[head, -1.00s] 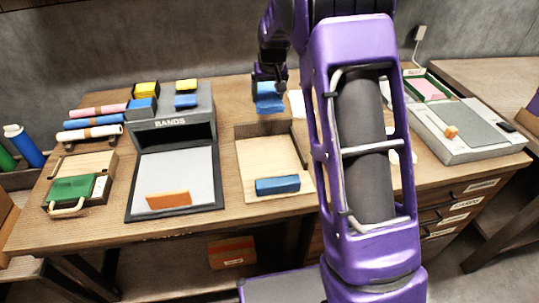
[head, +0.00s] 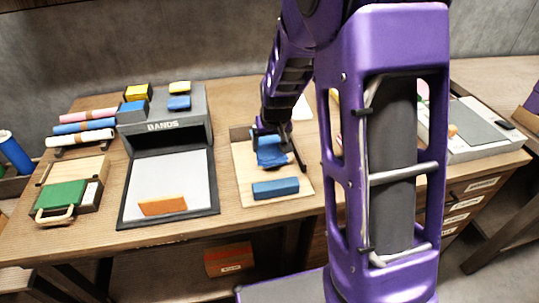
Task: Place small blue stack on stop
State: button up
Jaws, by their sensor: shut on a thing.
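My gripper (head: 272,138) is over the light wooden tray (head: 245,178) in the middle of the bench. It is shut on a small blue stack (head: 271,154), which looks tilted. I cannot tell whether this stack touches the tray. A second, longer blue block (head: 276,188) lies flat near the tray's front edge, in front of the held stack. The tray has a raised edge at the back, partly hidden by my gripper. I cannot tell for sure which part is the stop.
Left of the tray stands the dark BANDS box (head: 165,127) with yellow and blue blocks on top. An orange block (head: 163,205) lies on its pale front plate. A green block (head: 62,196) is at far left. A grey board (head: 470,122) is at right. My arm hides the bench between.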

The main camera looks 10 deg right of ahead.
aim_at(271, 149)
jog(key=shift+f+b, duration=0.35)
jog(key=shift+f, duration=1.45)
jog(key=shift+f, duration=0.1)
jog(key=shift+f, duration=0.15)
jog(key=o, duration=1.2)
jog(key=shift+s+r, duration=0.1)
jog(key=shift+r, duration=0.55)
jog(key=p+v, duration=0.2)
jog(key=v, duration=0.9)
jog(key=shift+s+r, duration=0.1)
